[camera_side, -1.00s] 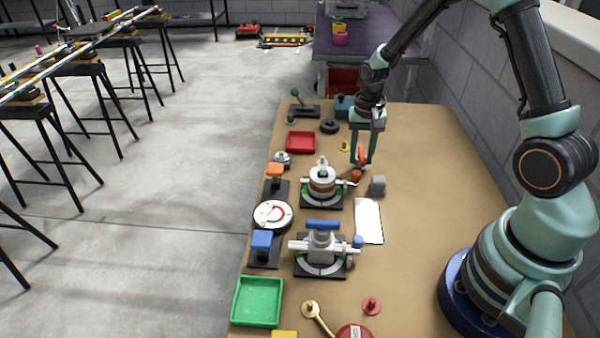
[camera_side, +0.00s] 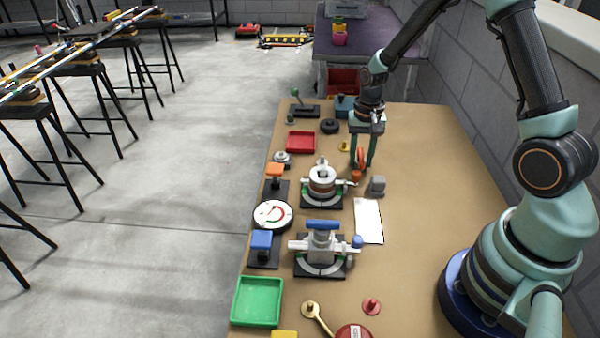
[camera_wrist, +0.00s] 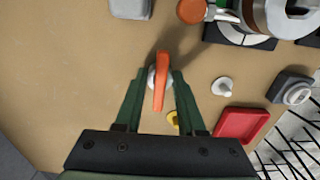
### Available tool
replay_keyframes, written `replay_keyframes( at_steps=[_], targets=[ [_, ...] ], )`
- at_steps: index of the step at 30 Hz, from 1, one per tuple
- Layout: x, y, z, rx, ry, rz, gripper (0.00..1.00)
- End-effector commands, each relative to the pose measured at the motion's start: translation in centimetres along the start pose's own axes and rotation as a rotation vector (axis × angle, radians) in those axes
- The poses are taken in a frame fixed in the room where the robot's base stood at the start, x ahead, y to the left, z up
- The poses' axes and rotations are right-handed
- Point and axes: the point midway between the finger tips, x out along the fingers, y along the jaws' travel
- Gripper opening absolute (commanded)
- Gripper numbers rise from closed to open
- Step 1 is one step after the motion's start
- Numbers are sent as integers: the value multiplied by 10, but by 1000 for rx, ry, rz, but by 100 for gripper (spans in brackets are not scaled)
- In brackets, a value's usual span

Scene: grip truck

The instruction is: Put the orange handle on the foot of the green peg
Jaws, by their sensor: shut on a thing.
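The orange handle (camera_side: 361,156) is upright between my gripper's fingers in the side view. In the wrist view the orange handle (camera_wrist: 161,80) is a slim bar with a pale round part behind it. My gripper (camera_side: 362,162) is shut on it, low over the board; its green fingers (camera_wrist: 160,85) stand on either side. At the far left of the board, a short lever with a green knob (camera_side: 295,93) leans on a dark base plate; I cannot tell whether this is the green peg. My gripper is nearer and to the right of it.
A red tray (camera_side: 300,142) and a dark ring (camera_side: 329,126) lie left of my gripper. A valve-like fixture (camera_side: 322,180) with an orange knob (camera_side: 356,175) and a grey block (camera_side: 377,185) stand close in front. The board's right side is clear.

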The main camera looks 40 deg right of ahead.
Motion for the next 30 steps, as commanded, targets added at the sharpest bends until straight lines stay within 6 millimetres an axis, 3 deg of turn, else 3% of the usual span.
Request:
replay_keyframes(
  at_steps=[24,25,27,30],
  targets=[
    [4,0,0,0,1,-1,0],
    [4,0,0,0,1,-1,50],
    [4,0,0,0,1,-1,74],
    [4,0,0,0,1,-1,74]
  ],
)
